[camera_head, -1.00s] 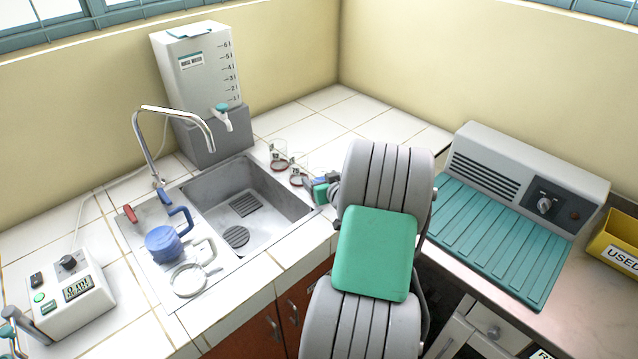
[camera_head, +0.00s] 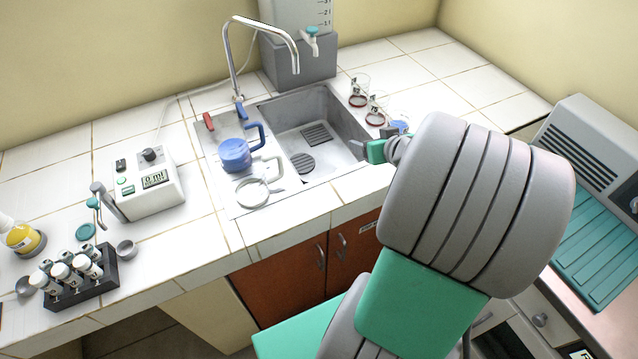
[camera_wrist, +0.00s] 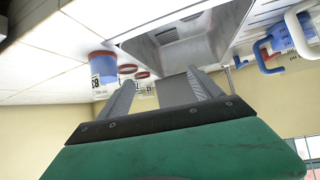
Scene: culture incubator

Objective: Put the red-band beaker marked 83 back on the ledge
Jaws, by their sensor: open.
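The nearest beaker (camera_wrist: 103,68) is at the left of the wrist view, which is upside down. It has a red band at its base, blue contents and a label that seems to read 83. It stands on white tiles; in the head view a blue-tinted beaker (camera_head: 399,117) shows just behind my gripper. My gripper (camera_head: 357,143) is over the sink's right edge. Its fingers (camera_wrist: 165,82) are apart and empty, with the beaker outside them. Two clear red-band beakers (camera_head: 359,91) (camera_head: 376,109) stand beside the sink. I cannot tell which surface is the ledge.
The sink (camera_head: 318,130) has a tap (camera_head: 232,60) behind it. A blue jug (camera_head: 235,155) and a white one stand on its drainboard. A vial rack (camera_head: 80,280) and a control box (camera_head: 150,185) are left. Tiles at the back right are clear.

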